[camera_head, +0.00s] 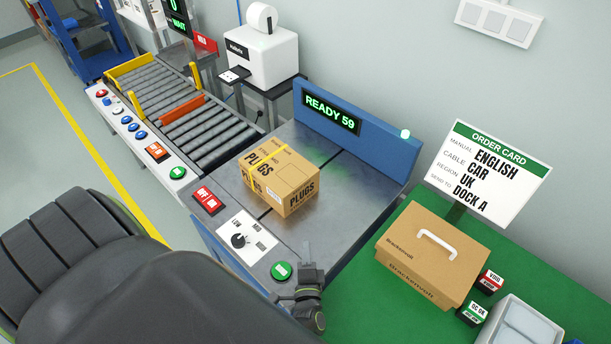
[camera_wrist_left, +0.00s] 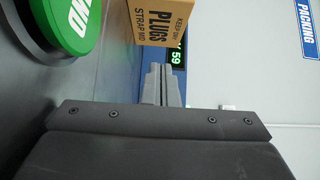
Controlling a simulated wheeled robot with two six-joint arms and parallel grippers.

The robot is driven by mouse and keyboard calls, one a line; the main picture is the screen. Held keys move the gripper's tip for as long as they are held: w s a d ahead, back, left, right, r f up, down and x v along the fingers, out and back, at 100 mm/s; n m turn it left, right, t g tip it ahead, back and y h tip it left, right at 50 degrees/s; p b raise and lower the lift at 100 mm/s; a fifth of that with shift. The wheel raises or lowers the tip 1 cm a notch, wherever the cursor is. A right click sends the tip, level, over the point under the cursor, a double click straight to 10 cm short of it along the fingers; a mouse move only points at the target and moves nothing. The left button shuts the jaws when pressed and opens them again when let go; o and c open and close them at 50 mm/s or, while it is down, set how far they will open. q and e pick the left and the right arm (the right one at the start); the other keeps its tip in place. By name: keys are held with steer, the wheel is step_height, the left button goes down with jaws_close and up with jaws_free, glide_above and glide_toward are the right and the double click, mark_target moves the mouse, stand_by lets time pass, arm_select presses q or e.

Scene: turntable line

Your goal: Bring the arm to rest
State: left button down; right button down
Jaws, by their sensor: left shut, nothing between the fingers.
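My left arm (camera_head: 110,285) comes in from the lower left of the head view, large and dark. My left gripper (camera_head: 308,254) is above the front edge of the metal bench, beside the green round button (camera_head: 281,271). In the left wrist view its fingers (camera_wrist_left: 162,85) are together, with nothing between them. The taped PLUGS carton (camera_head: 280,180) sits on the bench beyond the gripper, apart from it. The carton (camera_wrist_left: 168,18) and the green button (camera_wrist_left: 70,20) also show in the left wrist view. My right gripper is not in view.
The metal bench (camera_head: 345,205) has a blue READY 59 display (camera_head: 332,114) at its back. A roller conveyor (camera_head: 205,130) stands at the left. On the green table at the right are a handled brown box (camera_head: 425,255), an order card (camera_head: 490,175) and a pale bin (camera_head: 520,325).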

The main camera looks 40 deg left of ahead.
arm_select(q)
steer(key=shift+s+d, duration=0.4)
steer(key=shift+s, duration=0.15)
